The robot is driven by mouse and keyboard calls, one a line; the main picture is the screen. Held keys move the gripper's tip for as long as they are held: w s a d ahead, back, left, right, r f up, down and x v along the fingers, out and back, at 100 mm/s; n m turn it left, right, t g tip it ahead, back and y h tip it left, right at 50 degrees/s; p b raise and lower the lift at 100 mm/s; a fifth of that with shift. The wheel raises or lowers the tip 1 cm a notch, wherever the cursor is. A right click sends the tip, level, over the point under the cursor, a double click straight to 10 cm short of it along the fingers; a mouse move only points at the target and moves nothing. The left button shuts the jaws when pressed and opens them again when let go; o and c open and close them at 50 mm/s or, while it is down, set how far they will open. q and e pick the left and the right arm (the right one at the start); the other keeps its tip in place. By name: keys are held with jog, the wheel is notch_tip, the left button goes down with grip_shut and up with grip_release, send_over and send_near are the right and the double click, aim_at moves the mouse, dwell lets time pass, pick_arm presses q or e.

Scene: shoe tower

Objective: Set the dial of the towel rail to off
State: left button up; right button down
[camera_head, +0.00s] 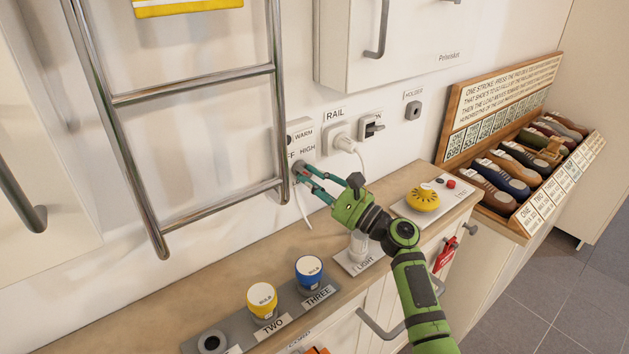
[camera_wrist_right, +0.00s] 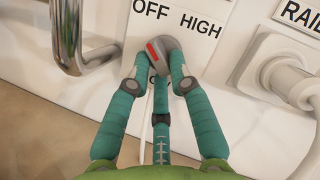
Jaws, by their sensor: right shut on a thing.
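The dial (camera_wrist_right: 158,66) is a small grey knob with a red mark on its upper left side in the right wrist view. It sits on the white control box (camera_head: 300,134) of the towel rail (camera_head: 193,81). The box carries the words WARM, OFF and HIGH. The red mark leans up and to the left, with the OFF label (camera_wrist_right: 151,9) above it. My right gripper (camera_head: 302,172) is shut on the dial, with one teal finger on each side; it also shows in the right wrist view (camera_wrist_right: 156,64). The fingers partly hide lower lettering. My left gripper is not in view.
A plug with a white cord (camera_head: 343,143) and a switch (camera_head: 371,127) are right of the box. A shoe rack (camera_head: 484,226) stands right. Chrome rail tubing is close left.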

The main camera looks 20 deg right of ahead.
jog(key=shift+a+r+m, duration=0.25)
jog(key=shift+m, duration=0.05)
dwell(0.4)
jog(key=c, duration=1.1)
grip_release()
jog(key=shift+s, duration=0.1)
jog(key=shift+c, duration=0.2)
jog(key=shift+a, duration=0.15)
jog(key=shift+d+f, duration=0.1)
jog(key=shift+d, duration=0.15)
jog(key=v, duration=1.1)
jog(key=shift+s+f, duration=0.1)
jog(key=shift+s, duration=0.35)
